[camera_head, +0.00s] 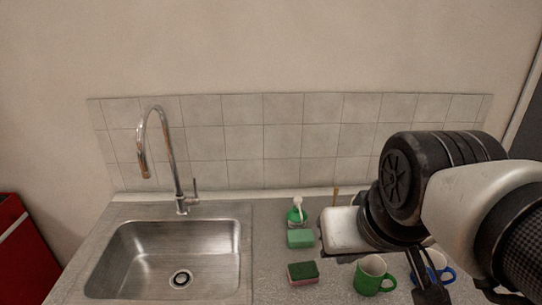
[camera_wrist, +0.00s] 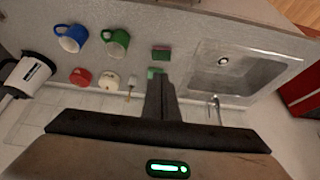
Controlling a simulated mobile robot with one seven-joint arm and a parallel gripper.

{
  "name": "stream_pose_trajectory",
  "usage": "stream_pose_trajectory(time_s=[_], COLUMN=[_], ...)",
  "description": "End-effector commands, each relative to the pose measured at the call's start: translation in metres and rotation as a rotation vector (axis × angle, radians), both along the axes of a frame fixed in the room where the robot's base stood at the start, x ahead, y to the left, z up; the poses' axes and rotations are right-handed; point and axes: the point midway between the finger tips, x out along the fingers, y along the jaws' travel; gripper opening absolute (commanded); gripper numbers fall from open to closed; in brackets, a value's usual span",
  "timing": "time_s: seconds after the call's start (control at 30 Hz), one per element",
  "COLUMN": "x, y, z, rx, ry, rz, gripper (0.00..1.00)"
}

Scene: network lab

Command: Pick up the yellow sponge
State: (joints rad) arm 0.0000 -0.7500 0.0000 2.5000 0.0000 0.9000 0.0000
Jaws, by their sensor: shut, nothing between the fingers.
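No sponge looks plainly yellow in either view. A sponge with a dark green top and a reddish-pink lower side (camera_head: 303,273) lies on the counter right of the sink; it also shows in the wrist view (camera_wrist: 160,52). A plain green sponge-like block (camera_head: 300,238) lies behind it, and in the wrist view its green (camera_wrist: 153,72) is partly hidden by my fingers. My gripper (camera_wrist: 160,80) is shut and empty, above the counter and apart from both. In the head view, my arm is at the right and the fingertips are not clear.
A green mug (camera_head: 372,276) and a blue-and-white mug (camera_head: 435,270) stand right of the sponge. A tiled wall (camera_head: 285,140) closes the back.

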Motion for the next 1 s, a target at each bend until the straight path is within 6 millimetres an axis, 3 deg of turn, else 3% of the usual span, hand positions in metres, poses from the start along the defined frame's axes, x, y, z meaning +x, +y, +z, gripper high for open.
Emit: stream_pose_trajectory(time_s=[0.2,0.33,0.43,0.57,0.67,0.73,0.9,1.0], x=[0.0,0.006,0.027,0.08,0.13,0.165,0.236,0.263], y=[0.0,-0.001,-0.001,0.0,0.004,0.003,0.005,0.005], z=[0.0,-0.001,-0.005,-0.02,-0.039,-0.063,-0.118,-0.142], rx=[0.0,-0.007,-0.033,-0.077,-0.098,-0.096,-0.055,-0.027], ry=[0.0,0.004,0.017,0.045,0.062,0.075,0.094,0.098], rz=[0.0,-0.002,-0.005,-0.002,0.012,0.008,0.005,0.004], gripper=[0.0,0.22,0.39,0.61,0.78,0.88,0.88,0.88])
